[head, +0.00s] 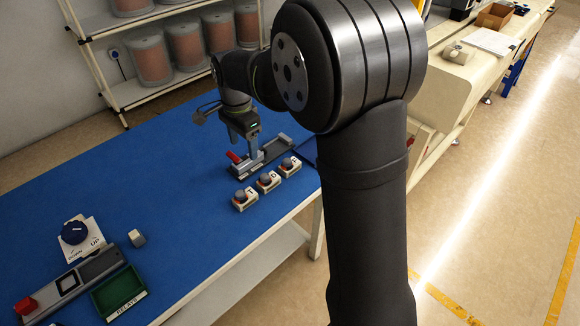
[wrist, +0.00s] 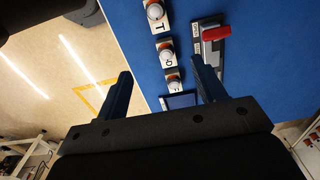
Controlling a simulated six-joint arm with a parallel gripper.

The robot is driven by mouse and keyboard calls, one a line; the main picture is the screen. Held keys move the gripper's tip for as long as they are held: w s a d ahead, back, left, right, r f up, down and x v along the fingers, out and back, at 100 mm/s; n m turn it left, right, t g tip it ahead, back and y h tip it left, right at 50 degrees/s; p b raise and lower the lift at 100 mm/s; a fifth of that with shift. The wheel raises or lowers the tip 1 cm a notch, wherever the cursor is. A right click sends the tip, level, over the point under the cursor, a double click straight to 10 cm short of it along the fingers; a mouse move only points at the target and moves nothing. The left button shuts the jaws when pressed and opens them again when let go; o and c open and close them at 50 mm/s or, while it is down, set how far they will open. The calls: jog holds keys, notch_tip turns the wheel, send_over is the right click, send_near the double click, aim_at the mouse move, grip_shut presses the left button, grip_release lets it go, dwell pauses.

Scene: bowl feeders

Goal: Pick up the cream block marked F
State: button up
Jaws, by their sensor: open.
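Three cream blocks with round grey knobs and red parts stand in a row on the blue table. The nearest block (head: 245,200) bears a T, which also reads in the wrist view (wrist: 158,27). The middle block (head: 268,182) has a round-looking letter. The far block (head: 290,167) shows in the wrist view (wrist: 174,86) too; its letter is small and may be an F, but I cannot read it surely. My gripper (head: 249,148) is open and empty, above the grey device beside the row. In the wrist view its fingers (wrist: 161,68) are wide apart.
A grey device (head: 270,154) with a red handle (head: 233,157) lies close behind the row. The middle table is clear.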

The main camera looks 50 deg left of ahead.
send_over(290, 161)
jog(key=w+a, duration=0.1)
notch_tip(290, 161, down, 2)
notch_tip(290, 161, down, 11)
jog(key=shift+w+a+f, duration=0.1)
jog(key=shift+a, duration=0.05)
jog(key=shift+s+d+f, duration=0.15)
jog(key=shift+f, duration=1.4)
jog(key=shift+s+d+f, duration=0.15)
jog(key=shift+f, duration=1.4)
jog(key=c, duration=1.2)
jog(key=shift+r, duration=0.15)
